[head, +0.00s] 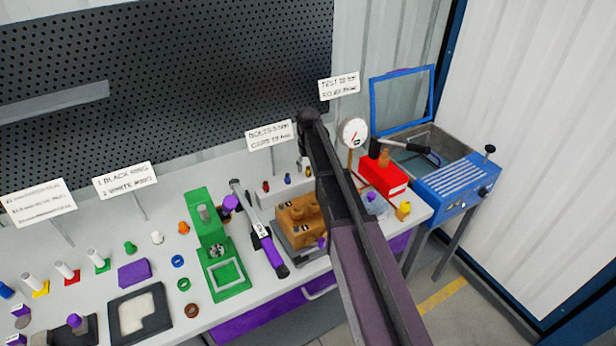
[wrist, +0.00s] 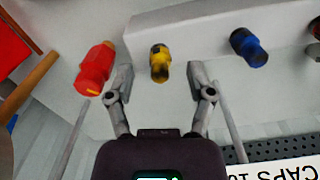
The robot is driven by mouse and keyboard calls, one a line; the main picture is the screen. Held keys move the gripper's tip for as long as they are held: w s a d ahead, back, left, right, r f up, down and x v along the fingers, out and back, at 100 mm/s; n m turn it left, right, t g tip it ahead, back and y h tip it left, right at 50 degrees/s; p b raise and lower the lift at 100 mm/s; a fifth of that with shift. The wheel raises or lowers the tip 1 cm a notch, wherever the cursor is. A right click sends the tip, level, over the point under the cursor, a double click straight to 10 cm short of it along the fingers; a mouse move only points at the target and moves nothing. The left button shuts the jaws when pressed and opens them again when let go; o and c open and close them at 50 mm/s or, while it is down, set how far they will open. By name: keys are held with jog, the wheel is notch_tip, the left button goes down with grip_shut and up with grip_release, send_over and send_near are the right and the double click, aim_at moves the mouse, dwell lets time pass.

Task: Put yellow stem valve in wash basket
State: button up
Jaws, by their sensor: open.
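The yellow stem valve (wrist: 160,62), yellow with dark markings, stands by a pale ledge in the wrist view. My gripper (wrist: 158,78) is open, with one finger on each side of the valve in the picture. I see a gap on both sides and no contact; the depth between them is unclear. In the head view a small yellow piece (head: 308,172) beside my arm appears to be this valve.
A red part (wrist: 95,70) is close to my left finger in the wrist view, and a blue part (wrist: 248,47) is to the right. A red box (head: 383,180) and a gauge (head: 353,134) stand between my arm and the wash station.

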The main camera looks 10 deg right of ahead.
jog(key=shift+f+b, duration=0.7)
jog(key=shift+f, duration=0.3)
grip_shut()
